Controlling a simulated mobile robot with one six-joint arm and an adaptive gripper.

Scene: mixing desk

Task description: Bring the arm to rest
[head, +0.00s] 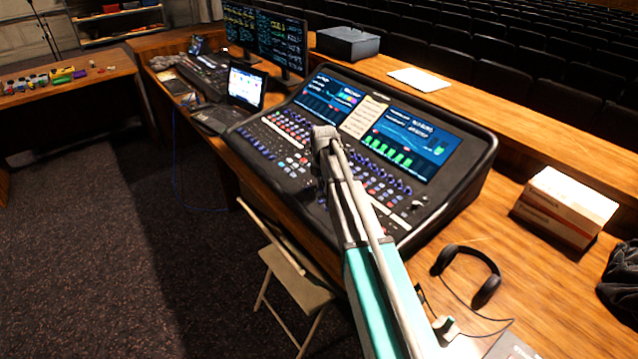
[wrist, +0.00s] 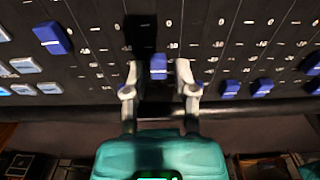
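My gripper (wrist: 158,74) is open in the wrist view, its two pale fingers apart above the fader area of the mixing console (wrist: 100,72). A blue fader cap (wrist: 158,66) shows between the fingertips, with a gap on each side. I cannot tell how far above it the fingertips are. In the head view my arm reaches out over the mixing console (head: 478,178), and the fingers are hidden behind the arm.
A laptop (head: 245,86) stands left of the console, with two monitors (head: 282,42) behind. Headphones (head: 487,290) and a box (head: 563,205) lie to the right. A folding chair (head: 292,272) stands at the desk's front. The floor (head: 115,265) at left is clear.

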